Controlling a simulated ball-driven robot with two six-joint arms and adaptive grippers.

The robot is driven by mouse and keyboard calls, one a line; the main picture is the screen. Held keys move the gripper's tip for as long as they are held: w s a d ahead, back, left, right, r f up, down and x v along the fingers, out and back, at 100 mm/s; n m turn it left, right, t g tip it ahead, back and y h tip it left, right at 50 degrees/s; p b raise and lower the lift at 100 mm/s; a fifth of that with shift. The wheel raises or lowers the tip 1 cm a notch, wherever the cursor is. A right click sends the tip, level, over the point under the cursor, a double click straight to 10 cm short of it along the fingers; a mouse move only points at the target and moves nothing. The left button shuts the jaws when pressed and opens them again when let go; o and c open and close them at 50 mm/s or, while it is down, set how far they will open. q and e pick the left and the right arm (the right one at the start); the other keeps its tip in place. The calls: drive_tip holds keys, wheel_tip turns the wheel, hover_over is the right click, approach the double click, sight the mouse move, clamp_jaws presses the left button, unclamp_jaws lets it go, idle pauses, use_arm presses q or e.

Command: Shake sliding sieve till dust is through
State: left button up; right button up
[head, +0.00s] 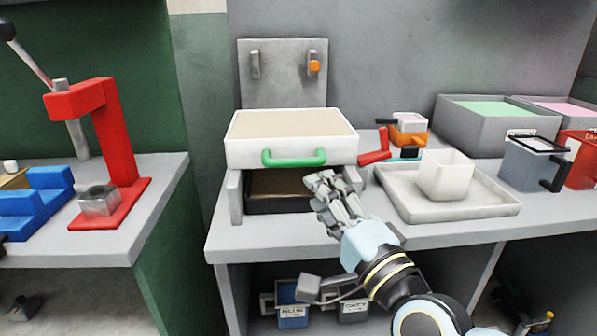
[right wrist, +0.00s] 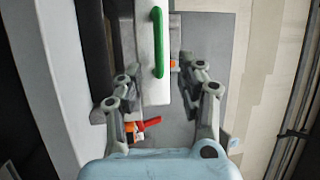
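The sliding sieve is a white box (head: 250,150) with a beige surface inside and a green handle (head: 293,158) on its front. It sits on a grey stand (head: 236,198), above a dark tray (head: 290,208). My right gripper (head: 333,180) is below and to the right of the handle, in front of the stand. In the right wrist view its fingers (right wrist: 157,70) are spread, with the green handle (right wrist: 158,42) showing between them, apart from both. Dust cannot be made out on the sieve. My left gripper is out of view.
A white tray (head: 440,211) with a white cup (head: 446,175) stands to the right. Behind are small coloured containers (head: 409,130) and grey bins (head: 470,125). A red press (head: 105,140) stands on the left bench. Labelled containers (head: 292,316) sit on the shelf below.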

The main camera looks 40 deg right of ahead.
sight(297, 166)
drive_tip(key=p+x, duration=0.2)
drive_tip(key=x, duration=0.7)
drive_tip(key=shift+w+d, duration=0.1)
drive_tip(key=shift+w, duration=0.3)
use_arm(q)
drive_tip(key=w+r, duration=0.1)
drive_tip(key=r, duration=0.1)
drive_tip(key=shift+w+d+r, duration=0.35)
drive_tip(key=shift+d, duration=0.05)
use_arm(e)
drive_tip(key=shift+f, duration=0.1)
clamp_jaws()
